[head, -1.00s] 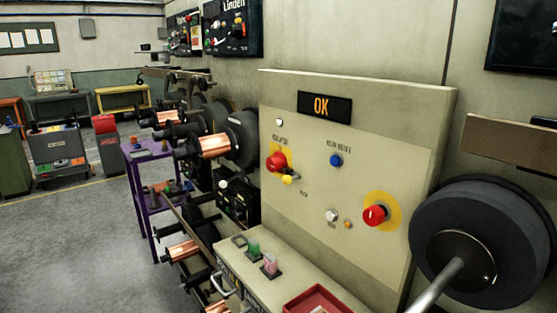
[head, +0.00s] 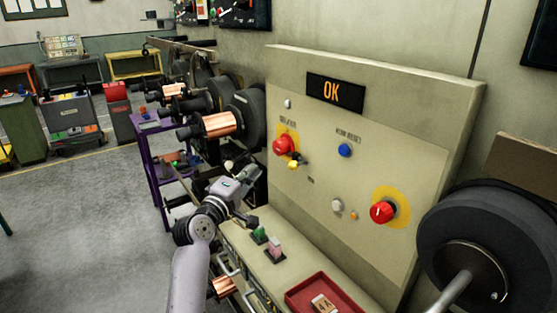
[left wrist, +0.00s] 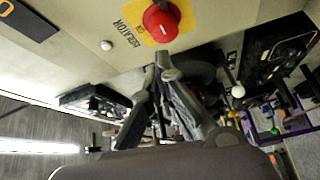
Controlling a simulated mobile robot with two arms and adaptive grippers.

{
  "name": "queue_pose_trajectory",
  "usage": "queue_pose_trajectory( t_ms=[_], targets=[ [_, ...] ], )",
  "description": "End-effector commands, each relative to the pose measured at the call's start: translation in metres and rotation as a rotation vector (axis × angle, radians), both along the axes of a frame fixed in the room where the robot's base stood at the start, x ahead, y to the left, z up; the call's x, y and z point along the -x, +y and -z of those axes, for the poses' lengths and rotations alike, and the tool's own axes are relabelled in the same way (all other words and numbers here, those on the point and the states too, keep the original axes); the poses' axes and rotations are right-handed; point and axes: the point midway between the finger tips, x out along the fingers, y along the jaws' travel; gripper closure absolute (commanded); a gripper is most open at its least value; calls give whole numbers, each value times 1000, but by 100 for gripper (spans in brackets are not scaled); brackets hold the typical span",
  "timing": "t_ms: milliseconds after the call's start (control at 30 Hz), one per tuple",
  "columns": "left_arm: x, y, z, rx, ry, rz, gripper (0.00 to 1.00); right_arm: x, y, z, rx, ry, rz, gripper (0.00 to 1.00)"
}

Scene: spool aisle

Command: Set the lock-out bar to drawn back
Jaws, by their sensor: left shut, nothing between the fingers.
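The grey control panel (head: 380,150) carries a red isolator knob (head: 283,145) on a yellow plate. A small yellow piece with dark parts (head: 293,165) sits just below and right of this knob; it may be the lock-out bar, but its position is too small to read. My left gripper (head: 252,176) is left of the panel, short of the knob. In the left wrist view its fingers (left wrist: 157,68) are closed together and empty, near the red isolator knob (left wrist: 161,20). The yellow piece is not clear there. My right gripper is out of view.
A second red knob (head: 382,212), a blue button (head: 345,150) and a lit OK display (head: 331,93) are on the panel. Below are a green switch (head: 260,234), a pink switch (head: 276,249) and a red tray (head: 320,290). Copper spools (head: 215,125) stand left.

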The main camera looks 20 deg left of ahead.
Motion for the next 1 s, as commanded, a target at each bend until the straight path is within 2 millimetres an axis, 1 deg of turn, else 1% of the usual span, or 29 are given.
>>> queue_pose_trajectory(
  t_ms=[167,267,333,467,700,867,933,1000],
  targets=[
    [-1,0,1,-2,2,0,100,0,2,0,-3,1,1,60],
    [-6,-1,0,-3,2,0,100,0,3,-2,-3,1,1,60],
    [-13,-2,-1,-3,3,0,100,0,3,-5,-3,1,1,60],
    [-34,-5,-4,-3,2,1,100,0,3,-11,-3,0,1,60],
    [-76,-10,-7,-4,3,1,100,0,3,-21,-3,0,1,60],
    [-100,-14,-7,-4,3,0,100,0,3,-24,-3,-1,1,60],
    [-94,-26,-6,-2,6,3,100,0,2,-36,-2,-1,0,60],
    [-89,-34,-4,-2,5,2,100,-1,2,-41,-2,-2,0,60]
  ],
)
